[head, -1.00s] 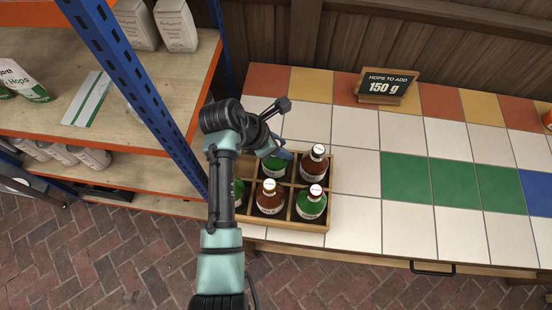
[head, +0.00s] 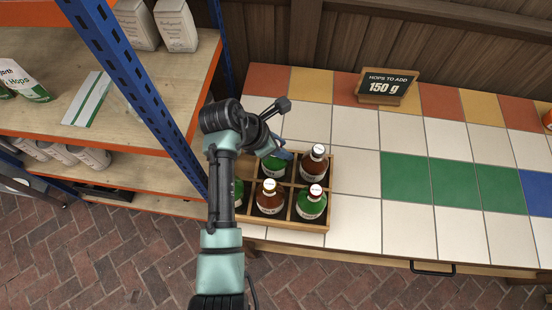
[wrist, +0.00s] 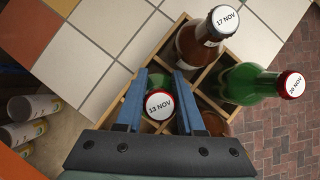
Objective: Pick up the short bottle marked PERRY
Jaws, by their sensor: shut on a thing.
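My gripper (wrist: 160,84) has its two blue fingers on either side of a green bottle (wrist: 158,119) with a red-rimmed cap reading "13 NOV". It is shut on this bottle, which stands in a wooden crate (head: 322,228). In the head view the gripper (head: 279,154) partly covers the green bottle (head: 273,171) in the crate's back row. I cannot read PERRY on any label in these frames. Bottle bodies are partly hidden by the crate and my arm.
The crate also holds a brown bottle marked "17 NOV" (wrist: 192,45), a green one marked "20 NOV" (wrist: 245,84), another brown bottle (head: 270,199) and a green one partly behind my arm. A shelf rack (head: 150,90) stands left. Tiled counter (head: 352,175) right of the crate is clear.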

